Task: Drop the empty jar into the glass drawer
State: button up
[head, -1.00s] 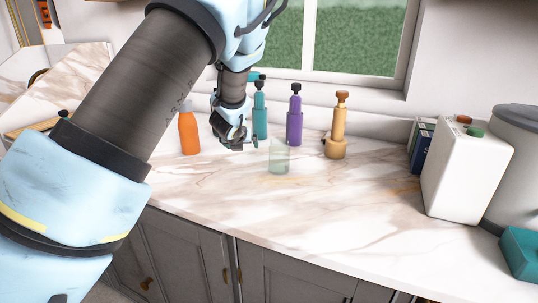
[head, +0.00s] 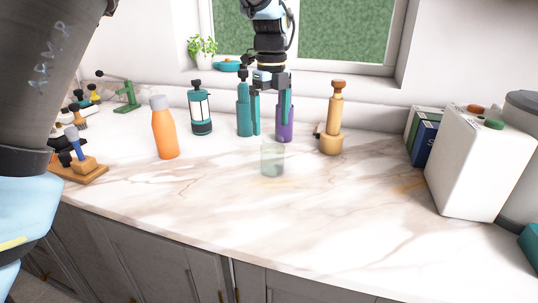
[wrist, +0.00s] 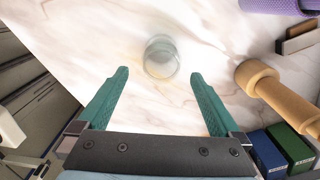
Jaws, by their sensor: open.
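The empty jar (head: 272,160) is a clear, faintly green glass standing upright on the marble counter. It also shows in the wrist view (wrist: 161,57), seen from above, just beyond the fingertips and between their lines. My gripper (head: 271,128) points down above and slightly behind the jar in the head view, with its teal fingers spread and nothing between them. The fingers also show in the wrist view (wrist: 159,74), wide apart and not touching the jar. No glass drawer can be made out in either view.
Behind stand a teal bottle (head: 244,112), a purple bottle (head: 285,130) and a tan wooden mill (head: 331,135). An orange bottle (head: 165,130) and a French press (head: 201,110) are left. A white container (head: 470,165) is right. The front counter is clear; grey cabinets (head: 160,255) lie below.

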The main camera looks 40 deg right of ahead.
aim_at(271, 139)
notch_tip(271, 139, down, 4)
jog(key=shift+r, duration=0.25)
jog(key=shift+s+d+f+p, duration=0.1)
jog(key=shift+f+p, duration=0.65)
jog(key=shift+f, duration=0.65)
jog(key=shift+s+f+p, duration=0.1)
jog(key=shift+f+p, duration=0.6)
jog(key=shift+f, duration=0.65)
jog(key=c, duration=1.5)
jog(key=shift+r, duration=0.15)
